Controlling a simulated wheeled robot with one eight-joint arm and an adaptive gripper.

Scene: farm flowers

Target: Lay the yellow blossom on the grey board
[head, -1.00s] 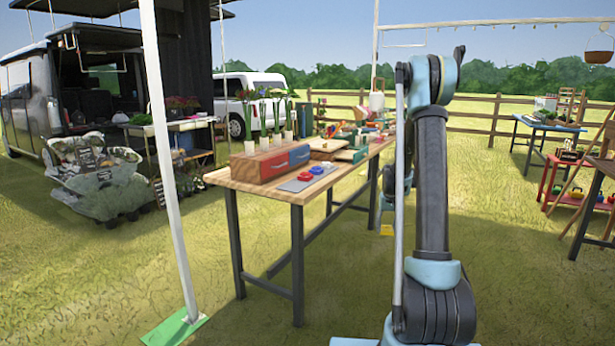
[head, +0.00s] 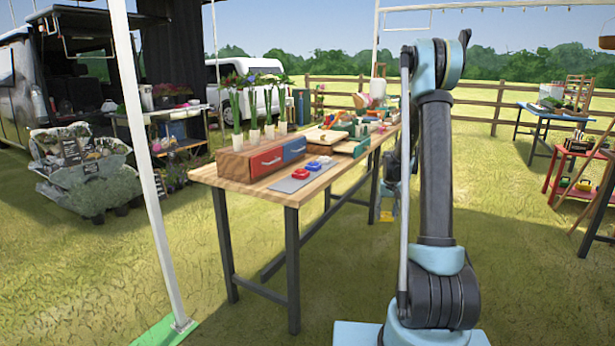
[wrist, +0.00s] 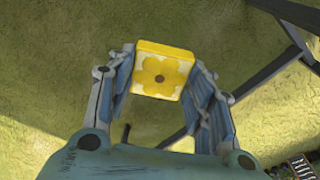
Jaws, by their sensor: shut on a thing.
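The yellow blossom (wrist: 162,72) is a yellow block with a flower and brown centre on its face. My gripper (wrist: 162,88) is shut on it, one finger on each side, above the grass in the wrist view. In the head view a small yellow patch of it shows (head: 386,216) low beside the table, partly behind my arm. The grey board (head: 287,186) lies on the wooden table's near end. A red piece (head: 299,174) and a blue piece (head: 313,166) are on it or at its edge.
The wooden table (head: 212,176) carries a box with red and blue drawer fronts (head: 266,162), flower tubes and wooden cases behind the board. A white pole (head: 142,150) stands at left. A table leg (wrist: 245,90) crosses the wrist view at right. Open grass lies in front.

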